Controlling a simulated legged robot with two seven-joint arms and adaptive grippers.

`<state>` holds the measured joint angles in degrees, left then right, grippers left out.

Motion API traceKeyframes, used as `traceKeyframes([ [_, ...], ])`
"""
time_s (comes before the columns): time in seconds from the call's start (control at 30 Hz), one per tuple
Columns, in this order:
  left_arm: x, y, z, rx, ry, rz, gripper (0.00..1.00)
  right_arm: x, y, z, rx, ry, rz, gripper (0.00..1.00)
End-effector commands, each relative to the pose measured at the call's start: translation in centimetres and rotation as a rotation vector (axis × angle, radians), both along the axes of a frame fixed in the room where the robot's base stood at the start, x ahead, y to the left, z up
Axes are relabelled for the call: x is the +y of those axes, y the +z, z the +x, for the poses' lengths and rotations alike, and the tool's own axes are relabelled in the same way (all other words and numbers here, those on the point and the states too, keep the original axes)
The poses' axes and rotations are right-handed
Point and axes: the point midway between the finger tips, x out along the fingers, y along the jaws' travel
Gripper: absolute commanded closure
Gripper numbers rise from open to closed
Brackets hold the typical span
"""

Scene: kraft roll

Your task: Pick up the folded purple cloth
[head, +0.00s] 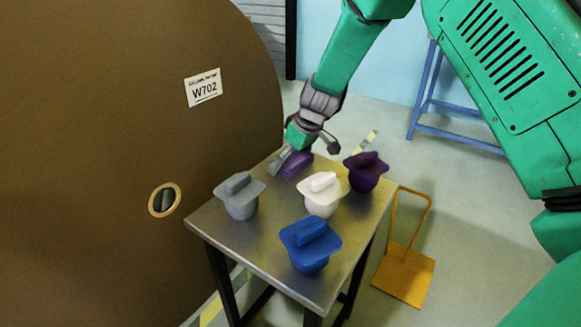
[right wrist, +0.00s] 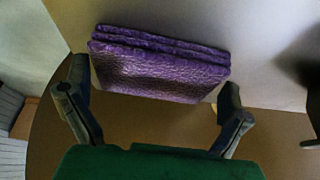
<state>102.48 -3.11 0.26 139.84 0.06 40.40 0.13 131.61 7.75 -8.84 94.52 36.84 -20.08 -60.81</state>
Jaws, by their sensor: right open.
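The folded purple cloth (head: 295,166) lies at the far edge of the metal table, partly hidden by my right gripper. In the right wrist view the folded cloth (right wrist: 160,68) shows its stacked layers and a textured surface, and it spans much of the space between the two fingers. My right gripper (head: 304,158) is open just above the cloth. In the right wrist view the open fingers (right wrist: 155,82) stand to either side of the cloth, with no clear contact. My left gripper is not in view.
The metal table (head: 262,253) also bears a grey plug (head: 241,203), a white plug (head: 321,203), a blue plug (head: 309,258) and a dark purple plug (head: 366,181). A large brown roll (head: 100,130) stands close at left. An orange hand truck (head: 405,274) stands at right.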

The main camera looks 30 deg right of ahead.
Motion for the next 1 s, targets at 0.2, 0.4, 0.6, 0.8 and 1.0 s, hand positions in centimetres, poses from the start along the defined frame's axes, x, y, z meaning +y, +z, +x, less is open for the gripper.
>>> traceKeyframes([
  [0.2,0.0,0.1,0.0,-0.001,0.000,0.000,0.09,0.0,0.1,0.0,0.000,0.000,-0.001,0.07],
  [0.4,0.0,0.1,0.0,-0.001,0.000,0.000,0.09,0.1,0.1,0.0,-0.001,0.000,-0.002,0.32],
  [0.6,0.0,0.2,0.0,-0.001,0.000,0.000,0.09,0.0,0.3,0.0,-0.001,0.001,-0.001,0.32],
  [0.8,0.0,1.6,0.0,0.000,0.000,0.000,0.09,0.0,3.4,0.1,-0.004,0.001,-0.002,0.32],
  [1.0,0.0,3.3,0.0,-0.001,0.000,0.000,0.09,0.0,7.5,0.1,-0.003,0.001,-0.001,0.32],
])
